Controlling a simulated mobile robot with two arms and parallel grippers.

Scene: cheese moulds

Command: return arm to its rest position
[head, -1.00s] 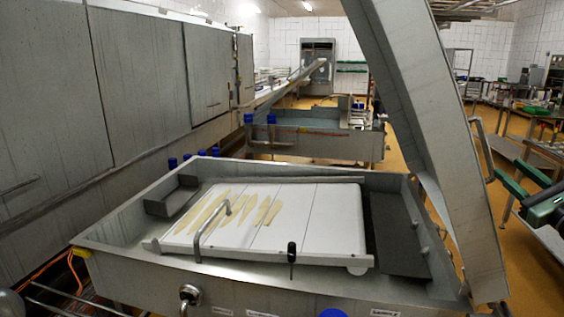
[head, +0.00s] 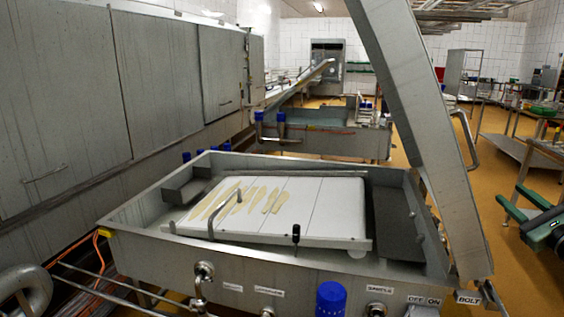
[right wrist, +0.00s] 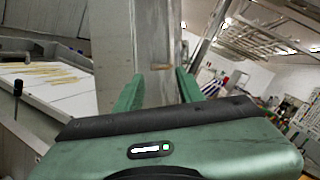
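My right gripper (head: 528,220) shows at the right edge of the head view, green, with its two fingers apart and nothing between them. It is in the air to the right of the steel vat. In the right wrist view its two green fingers (right wrist: 157,92) stand apart, with a grey steel beam beyond them. I cannot tell from this view how far the beam is from the fingertips. My left gripper is not in view.
A steel vat (head: 140,222) holds a white board (head: 325,215) with several pale strips (head: 240,199). A tall slanted steel beam (head: 420,110) rises at its right. Grey cabinets (head: 60,110) line the left. Yellow floor (head: 500,245) lies open at the right.

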